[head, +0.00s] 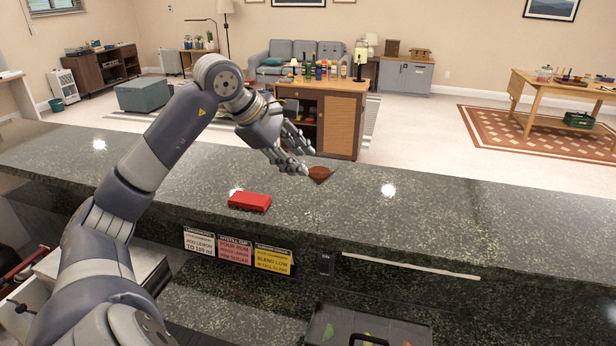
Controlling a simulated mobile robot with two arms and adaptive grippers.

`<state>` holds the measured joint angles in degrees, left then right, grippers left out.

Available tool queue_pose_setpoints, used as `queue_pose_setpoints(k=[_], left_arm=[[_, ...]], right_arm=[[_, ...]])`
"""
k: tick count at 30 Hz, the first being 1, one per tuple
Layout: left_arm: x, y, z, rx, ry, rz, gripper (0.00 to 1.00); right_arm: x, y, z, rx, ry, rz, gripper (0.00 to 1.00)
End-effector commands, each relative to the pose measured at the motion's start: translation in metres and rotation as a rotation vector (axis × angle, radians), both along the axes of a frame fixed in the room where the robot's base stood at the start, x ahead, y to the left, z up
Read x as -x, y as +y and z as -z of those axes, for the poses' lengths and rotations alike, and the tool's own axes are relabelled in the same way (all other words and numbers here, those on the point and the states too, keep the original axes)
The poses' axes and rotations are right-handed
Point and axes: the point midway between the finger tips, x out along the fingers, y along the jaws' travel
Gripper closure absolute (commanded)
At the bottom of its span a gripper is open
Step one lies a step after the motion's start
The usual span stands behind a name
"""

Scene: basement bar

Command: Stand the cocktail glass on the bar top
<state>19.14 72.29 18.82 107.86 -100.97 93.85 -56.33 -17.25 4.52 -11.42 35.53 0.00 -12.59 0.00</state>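The cocktail glass (320,174) shows as a red-brown, cone-shaped bowl over the dark bar top (440,212). Its clear stem and foot are very faint against the stone, but it looks upright over the bar top. My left gripper (309,161) reaches over the bar from the left. Its fingers are spread apart, with the tips just up and left of the bowl. The lower fingertip meets the bowl's left edge in the picture; I cannot tell whether they touch. My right gripper is not in view.
A red folded cloth or box (250,202) lies on the bar top near its front edge, left of the glass. Recipe cards (235,252) hang on the bar's front below. A dark case (365,325) is at the bottom. The bar top to the right is clear.

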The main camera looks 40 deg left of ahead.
Motion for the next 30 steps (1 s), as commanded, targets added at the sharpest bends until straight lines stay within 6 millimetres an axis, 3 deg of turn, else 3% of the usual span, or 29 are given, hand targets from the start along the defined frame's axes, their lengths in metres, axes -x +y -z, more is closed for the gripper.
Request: queue_pose_setpoints(k=[3,9,30], left_arm=[[0.014,0.003,-0.016,-0.002,-0.002,-0.002,0.68],[0.027,0.004,-0.034,0.0,0.0,-0.001,0.68],[0.029,0.004,-0.037,0.001,0.001,0.0,0.68]], right_arm=[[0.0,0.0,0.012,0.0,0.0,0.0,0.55],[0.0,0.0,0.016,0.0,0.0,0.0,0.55],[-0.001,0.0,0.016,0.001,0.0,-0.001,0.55]])
